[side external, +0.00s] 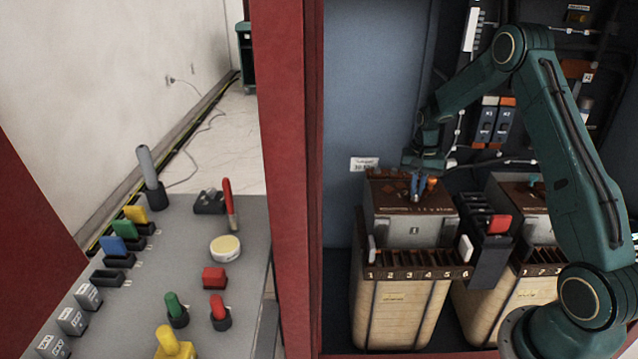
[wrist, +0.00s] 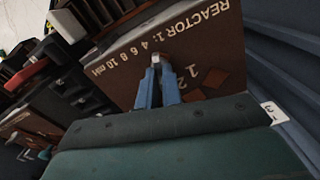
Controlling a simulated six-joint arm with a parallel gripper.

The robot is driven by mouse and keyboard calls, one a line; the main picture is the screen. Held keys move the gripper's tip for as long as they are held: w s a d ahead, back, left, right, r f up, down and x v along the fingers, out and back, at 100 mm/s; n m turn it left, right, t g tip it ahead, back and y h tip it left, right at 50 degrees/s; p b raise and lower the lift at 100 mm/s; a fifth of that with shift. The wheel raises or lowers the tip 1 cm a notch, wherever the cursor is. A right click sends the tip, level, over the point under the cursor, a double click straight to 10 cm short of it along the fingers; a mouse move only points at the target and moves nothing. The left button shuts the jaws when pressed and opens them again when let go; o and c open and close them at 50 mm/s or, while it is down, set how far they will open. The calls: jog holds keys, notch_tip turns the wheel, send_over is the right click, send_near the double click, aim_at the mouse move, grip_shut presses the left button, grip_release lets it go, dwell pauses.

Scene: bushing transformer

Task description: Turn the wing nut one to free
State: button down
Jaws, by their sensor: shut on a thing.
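My gripper (side external: 417,187) reaches down onto the brown top plate (side external: 388,207) of the left reactor box. In the wrist view its two blue fingers (wrist: 157,72) are close together, with a small pale piece (wrist: 156,58) at their tips. They are shut on the wing nut, which is mostly hidden by the fingers. The plate in the wrist view reads "REACTOR 1: 4 6 8 10 mH" (wrist: 165,45), with the digits 1 and 2 beside the fingers. A small orange part (side external: 432,183) shows just right of the fingers in the side view.
A second reactor box (side external: 525,200) stands to the right, with a dark block and red switch (side external: 499,224) between. A numbered terminal strip (side external: 415,265) runs along the front. The blue cabinet wall (side external: 365,80) is behind. A red post (side external: 290,170) separates the control desk (side external: 180,265).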

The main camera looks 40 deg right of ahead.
aim_at(417, 191)
jog(key=c, duration=1.6)
grip_release()
jog(key=shift+s+a+f, duration=0.1)
jog(key=shift+f, duration=0.15)
jog(key=shift+o, duration=0.2)
jog(key=shift+r, duration=0.25)
jog(key=shift+r, duration=0.6)
notch_tip(417, 191, up, 12)
jog(key=shift+r, duration=0.15)
